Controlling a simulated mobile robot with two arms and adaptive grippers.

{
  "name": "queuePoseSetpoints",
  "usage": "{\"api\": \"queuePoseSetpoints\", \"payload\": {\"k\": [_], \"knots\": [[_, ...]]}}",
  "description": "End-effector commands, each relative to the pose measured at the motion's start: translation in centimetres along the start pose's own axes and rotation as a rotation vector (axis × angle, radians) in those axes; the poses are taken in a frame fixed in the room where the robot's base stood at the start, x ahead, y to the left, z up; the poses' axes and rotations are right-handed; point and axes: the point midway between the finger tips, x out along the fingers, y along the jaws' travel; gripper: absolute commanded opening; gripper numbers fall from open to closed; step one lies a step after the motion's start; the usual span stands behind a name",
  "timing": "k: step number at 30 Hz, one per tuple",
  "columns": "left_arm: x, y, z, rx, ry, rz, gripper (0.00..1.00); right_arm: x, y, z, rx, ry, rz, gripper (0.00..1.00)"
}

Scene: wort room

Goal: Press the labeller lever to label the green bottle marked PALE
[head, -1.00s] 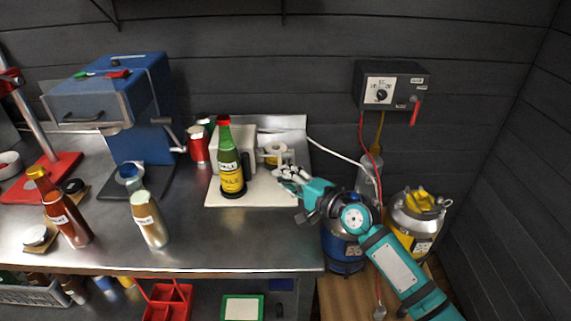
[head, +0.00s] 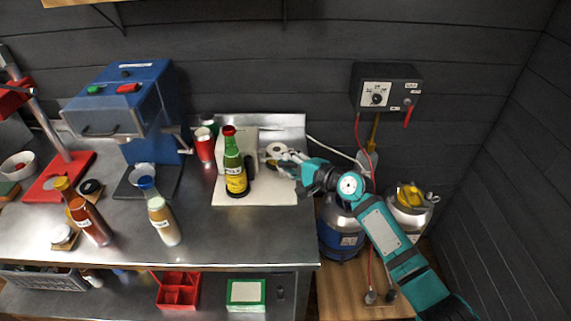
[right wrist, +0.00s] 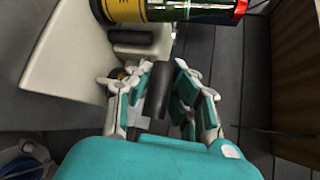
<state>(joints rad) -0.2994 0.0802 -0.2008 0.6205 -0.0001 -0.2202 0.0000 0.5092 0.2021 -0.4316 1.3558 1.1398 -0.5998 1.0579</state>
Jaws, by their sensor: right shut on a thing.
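The green bottle (head: 234,164) with a red cap and yellow label stands upright on the white base (head: 270,193) of the labeller (head: 251,139), in front of its pale body. In the right wrist view the bottle (right wrist: 190,10) lies across the top. My right gripper (head: 287,166) is at the right side of the labeller, beside its label roll (head: 275,150). In the right wrist view my right gripper (right wrist: 160,85) is shut on the dark lever grip (right wrist: 157,92). The fingers partly hide the lever. My left gripper is not in view.
Red and green cans are left of the labeller. A control box (head: 387,88) hangs on the wall; kegs (head: 410,212) stand at right.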

Motion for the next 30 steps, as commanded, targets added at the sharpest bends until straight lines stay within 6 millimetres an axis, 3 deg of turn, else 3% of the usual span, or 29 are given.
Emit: {"api": "queuePoseSetpoints", "payload": {"k": [11, 12, 18, 26, 30], "knots": [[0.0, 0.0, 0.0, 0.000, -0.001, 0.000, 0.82, 0.0, -0.4, 0.0, -0.004, 0.000, -0.006, 0.00], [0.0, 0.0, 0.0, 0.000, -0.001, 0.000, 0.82, 0.0, -0.4, 0.0, -0.004, 0.000, -0.006, 0.17], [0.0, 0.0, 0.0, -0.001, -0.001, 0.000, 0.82, 0.0, -0.3, 0.0, -0.002, 0.000, -0.004, 0.43], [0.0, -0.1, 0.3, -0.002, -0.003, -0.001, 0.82, -0.1, -0.1, 0.0, -0.001, 0.001, -0.002, 0.44], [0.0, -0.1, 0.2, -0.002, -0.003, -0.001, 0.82, -1.1, -0.1, -0.1, -0.001, 0.002, -0.002, 0.44]]}}
